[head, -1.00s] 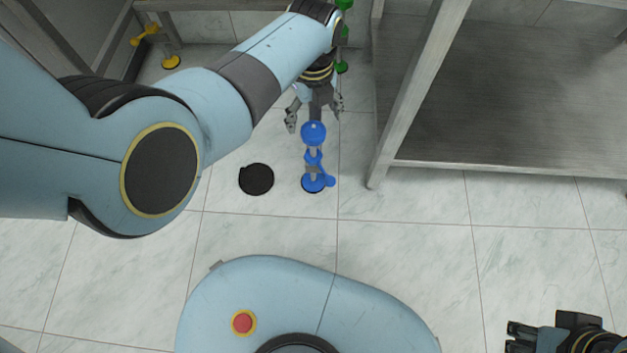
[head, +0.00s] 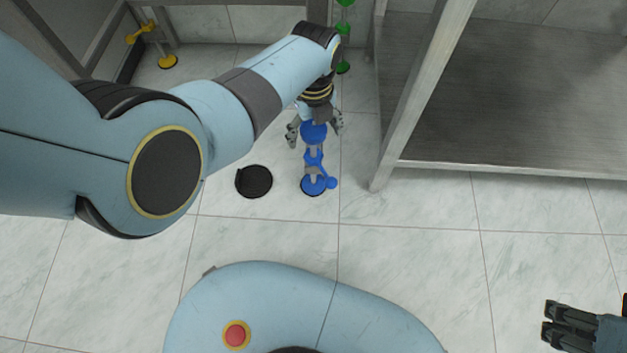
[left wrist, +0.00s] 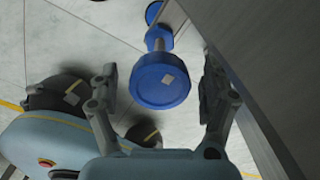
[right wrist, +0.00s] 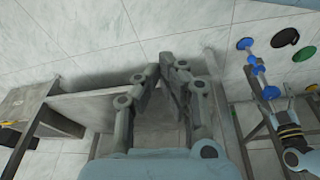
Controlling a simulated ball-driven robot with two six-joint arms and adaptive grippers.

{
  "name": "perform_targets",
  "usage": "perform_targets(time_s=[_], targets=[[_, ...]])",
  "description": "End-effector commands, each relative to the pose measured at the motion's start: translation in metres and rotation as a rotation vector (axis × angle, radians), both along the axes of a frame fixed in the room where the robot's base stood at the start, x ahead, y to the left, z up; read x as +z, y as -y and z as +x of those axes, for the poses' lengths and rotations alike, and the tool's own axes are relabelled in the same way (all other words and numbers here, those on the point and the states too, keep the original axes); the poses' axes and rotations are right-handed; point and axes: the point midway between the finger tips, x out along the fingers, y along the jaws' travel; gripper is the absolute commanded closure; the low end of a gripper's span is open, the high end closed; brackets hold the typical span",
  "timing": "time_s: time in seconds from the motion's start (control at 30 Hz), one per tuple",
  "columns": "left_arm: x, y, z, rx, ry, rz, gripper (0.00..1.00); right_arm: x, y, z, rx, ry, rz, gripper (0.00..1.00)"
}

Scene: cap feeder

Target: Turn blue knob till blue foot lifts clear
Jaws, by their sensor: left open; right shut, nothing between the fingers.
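The blue knob (head: 314,132) tops a blue column with the blue foot (head: 313,187) at its bottom, at floor level; any gap under the foot cannot be told. My left gripper (head: 315,128) is open with its fingers on either side of the knob. In the left wrist view the knob's round face (left wrist: 158,84), with a pale square mark, sits between the fingers, gaps showing on both sides. The knob also shows in the right wrist view (right wrist: 270,92). My right gripper (head: 549,322) is shut and empty at the lower right; its fingertips show in the right wrist view (right wrist: 162,68).
A black disc (head: 254,181) lies on the tiled floor left of the blue foot. A grey metal bench (head: 430,169) stands close to the right. Green parts (head: 344,66) and a yellow foot (head: 168,62) are farther back. The front floor is clear.

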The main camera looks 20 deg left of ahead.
Motion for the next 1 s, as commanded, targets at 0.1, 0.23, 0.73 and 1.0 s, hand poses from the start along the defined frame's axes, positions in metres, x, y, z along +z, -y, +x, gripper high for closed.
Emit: perform_targets(time_s=[0.1, 0.23, 0.73, 1.0], targets=[[0.011, 0.000, 0.002, 0.000, 0.004, 0.000, 0.19, -0.008, 0.003, -0.005, -0.003, -0.024, -0.008, 1.00], [0.025, 0.000, 0.002, 0.000, 0.006, 0.000, 0.19, -0.021, 0.009, -0.012, -0.008, -0.060, -0.021, 1.00], [0.063, 0.000, 0.001, 0.000, 0.003, 0.000, 0.19, -0.074, 0.028, -0.047, -0.021, -0.180, -0.061, 1.00], [0.070, 0.000, 0.000, 0.000, 0.000, 0.000, 0.19, -0.094, 0.034, -0.061, -0.024, -0.206, -0.069, 1.00]])
